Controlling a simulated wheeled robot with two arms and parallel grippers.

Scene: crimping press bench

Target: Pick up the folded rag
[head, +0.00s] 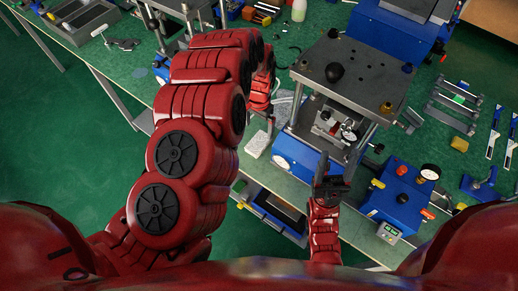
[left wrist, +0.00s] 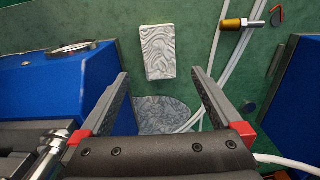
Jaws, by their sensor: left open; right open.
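The folded rag (left wrist: 160,52) is a pale grey, wavy-patterned rectangular pad lying flat on the green bench top. In the head view the rag (head: 257,144) lies left of the press, just below my left arm's end. My left gripper (left wrist: 160,78) is open and empty. In its wrist view the rag shows beyond the fingertips, roughly centred between them, with no visible contact. In the head view my left arm largely hides this gripper's fingers. My right gripper (head: 333,172) is open in front of the press, away from the rag.
A grey patterned rounded patch (left wrist: 165,113) lies nearer the left gripper, with white hoses beside it. Blue housings (left wrist: 40,90) flank both sides. The press (head: 350,75) stands right of the rag. A brass-coloured fitting (left wrist: 232,25) lies to the rag's right.

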